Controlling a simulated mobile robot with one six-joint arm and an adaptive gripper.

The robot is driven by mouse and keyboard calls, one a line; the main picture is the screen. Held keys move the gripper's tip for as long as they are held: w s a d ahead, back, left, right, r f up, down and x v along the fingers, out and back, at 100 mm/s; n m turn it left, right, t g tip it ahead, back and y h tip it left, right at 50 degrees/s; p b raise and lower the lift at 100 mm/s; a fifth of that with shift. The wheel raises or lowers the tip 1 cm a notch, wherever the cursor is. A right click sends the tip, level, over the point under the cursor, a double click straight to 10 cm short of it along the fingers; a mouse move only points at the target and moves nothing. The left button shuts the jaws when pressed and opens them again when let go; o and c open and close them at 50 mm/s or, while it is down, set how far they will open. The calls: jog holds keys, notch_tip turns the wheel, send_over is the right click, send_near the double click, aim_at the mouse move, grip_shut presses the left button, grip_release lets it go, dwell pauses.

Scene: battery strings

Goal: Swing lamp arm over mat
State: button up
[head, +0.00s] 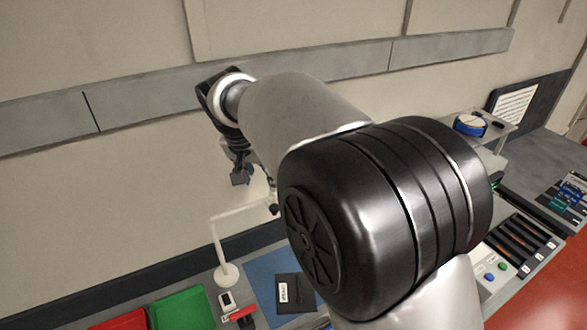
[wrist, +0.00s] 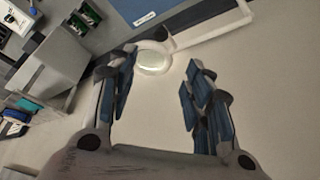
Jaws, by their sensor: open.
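The white lamp has a post on a round base (head: 227,274) at the back of the bench. Its lamp arm (head: 240,211) reaches right from the post top; in the head view its far end is partly hidden by my arm. The wrist view shows the lamp arm (wrist: 212,33) ending in a round ring-shaped head (wrist: 153,59). My gripper (head: 243,175) is open and empty; in the wrist view its fingers (wrist: 155,84) spread wide, with the lamp head beyond and between the tips. No contact shows. The blue mat (head: 262,268) lies right of the lamp base, partly hidden by my arm.
A black labelled box (head: 296,294) lies on the mat. A green bin (head: 183,310) and a red bin (head: 122,321) stand to the left. A small red-and-black item (head: 240,315) lies near the mat. A raised shelf holds a blue roll (head: 470,124) at right. The wall is close behind.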

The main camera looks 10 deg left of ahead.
aim_at(274, 207)
jog(key=x, duration=1.7)
jog(key=shift+f, duration=0.15)
jog(key=shift+c, duration=0.2)
grip_shut()
